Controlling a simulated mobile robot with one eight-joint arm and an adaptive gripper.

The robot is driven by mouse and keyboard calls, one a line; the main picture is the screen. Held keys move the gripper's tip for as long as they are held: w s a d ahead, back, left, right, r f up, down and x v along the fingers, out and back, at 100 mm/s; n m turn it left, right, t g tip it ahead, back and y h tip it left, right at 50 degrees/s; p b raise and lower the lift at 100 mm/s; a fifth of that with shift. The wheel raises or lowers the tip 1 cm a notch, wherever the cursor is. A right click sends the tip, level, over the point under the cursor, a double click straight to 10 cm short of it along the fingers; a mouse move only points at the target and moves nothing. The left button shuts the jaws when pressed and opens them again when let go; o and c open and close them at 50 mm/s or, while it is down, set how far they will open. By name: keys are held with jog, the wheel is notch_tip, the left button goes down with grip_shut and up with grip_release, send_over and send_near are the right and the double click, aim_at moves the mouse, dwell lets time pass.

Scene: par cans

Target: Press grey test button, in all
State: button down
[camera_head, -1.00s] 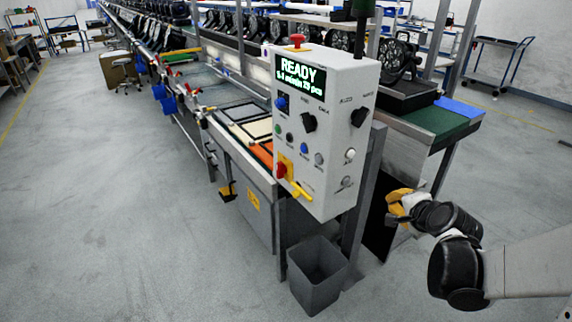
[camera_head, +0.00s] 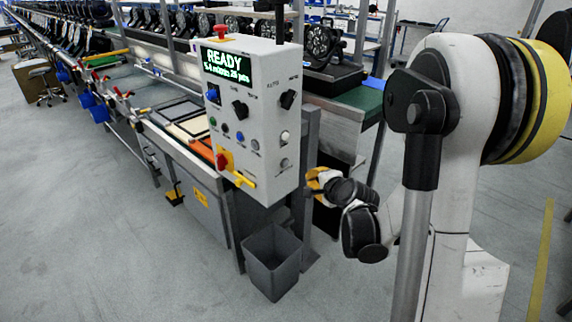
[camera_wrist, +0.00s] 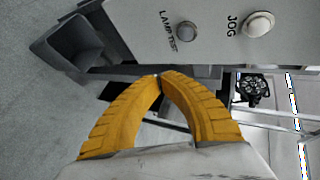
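The grey button labelled LAMP TEST (camera_wrist: 186,31) sits on the side face of a white control box (camera_head: 250,110). In the head view it appears as the lower round button (camera_head: 284,164) on that face. My gripper (camera_wrist: 158,77) has two yellow fingers whose tips meet, with nothing held between them. In the wrist view the tips lie below the button in the picture, apart from it. In the head view my gripper (camera_head: 316,180) is to the right of the box and a little lower than the button.
A whitish JOG button (camera_wrist: 257,24) is beside the grey one. A grey bin (camera_head: 271,262) stands below. Open floor lies at left.

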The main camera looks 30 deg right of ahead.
aim_at(288, 167)
jog(key=shift+w+a, duration=0.4)
jog(key=shift+w, duration=0.65)
jog(key=shift+w+a, duration=0.4)
jog(key=shift+w, duration=0.7)
jog(key=shift+w+a, duration=0.4)
jog(key=shift+w, duration=0.65)
jog(key=shift+w, duration=0.15)
jog(key=shift+w+a, duration=0.15)
jog(key=shift+w, duration=0.1)
jog(key=shift+w+a, duration=0.15)
jog(key=shift+w, duration=0.25)
jog(key=shift+s, duration=0.2)
jog(key=shift+s+d, duration=0.3)
jog(key=shift+s, duration=0.3)
jog(key=s, duration=0.1)
jog(key=s+d, duration=0.1)
jog(key=s, duration=0.1)
jog(key=s+b, duration=0.1)
jog(key=shift+s+d, duration=0.35)
jog(key=shift+s, duration=0.05)
